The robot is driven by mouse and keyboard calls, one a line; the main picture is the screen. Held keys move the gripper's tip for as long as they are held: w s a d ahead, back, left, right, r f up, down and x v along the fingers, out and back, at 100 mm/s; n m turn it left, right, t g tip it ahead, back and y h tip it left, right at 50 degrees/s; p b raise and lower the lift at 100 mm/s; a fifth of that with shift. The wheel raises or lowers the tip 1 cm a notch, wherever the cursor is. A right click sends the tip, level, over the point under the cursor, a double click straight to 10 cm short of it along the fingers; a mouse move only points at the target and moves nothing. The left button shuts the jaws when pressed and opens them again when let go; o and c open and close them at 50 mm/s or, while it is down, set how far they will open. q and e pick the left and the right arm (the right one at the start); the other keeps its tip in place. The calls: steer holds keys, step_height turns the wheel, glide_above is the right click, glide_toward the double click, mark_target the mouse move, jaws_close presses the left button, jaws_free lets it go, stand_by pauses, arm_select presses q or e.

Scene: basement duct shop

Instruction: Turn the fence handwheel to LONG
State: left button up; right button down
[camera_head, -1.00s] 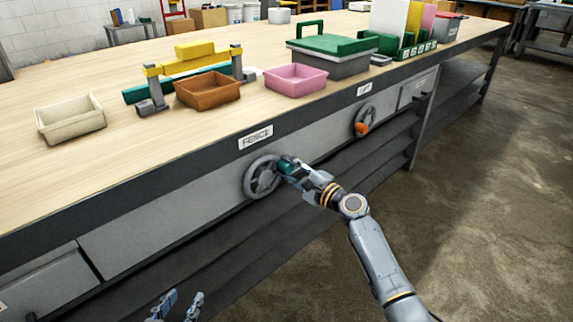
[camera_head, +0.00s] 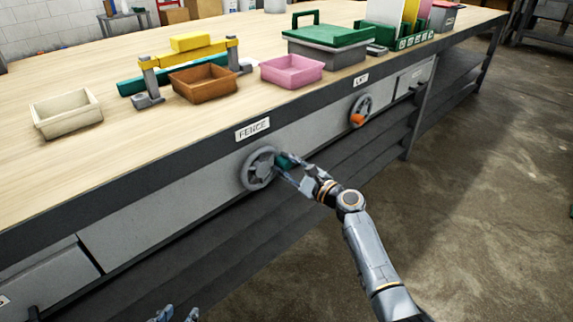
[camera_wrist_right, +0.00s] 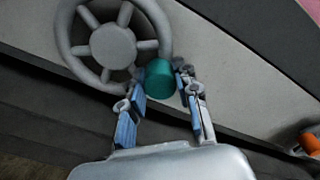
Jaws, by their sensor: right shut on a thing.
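The fence handwheel (camera_head: 259,168) is a grey spoked wheel on the bench's front panel, below the FENCE label (camera_head: 252,130). Its green knob (camera_head: 285,161) is at the wheel's right side. It also shows in the right wrist view (camera_wrist_right: 160,79). My right gripper (camera_head: 290,167) is at the knob, with its blue-padded fingers on either side of it, shut on it. My left gripper (camera_head: 178,315) is at the bottom edge of the head view, away from the wheel and mostly cut off. No LONG mark can be made out.
A second handwheel (camera_head: 361,110) with an orange knob is further right on the panel. On the bench top stand a cream tray (camera_head: 66,128), a brown tray (camera_head: 204,93), a pink tray (camera_head: 292,82) and a green-lidded box (camera_head: 330,65).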

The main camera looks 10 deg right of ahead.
steer(key=shift+w+r, duration=0.1)
steer(key=shift+r, duration=0.05)
steer(key=c, duration=1)
jaws_free()
steer(key=shift+f, duration=0.2)
steer(key=v, duration=1.2)
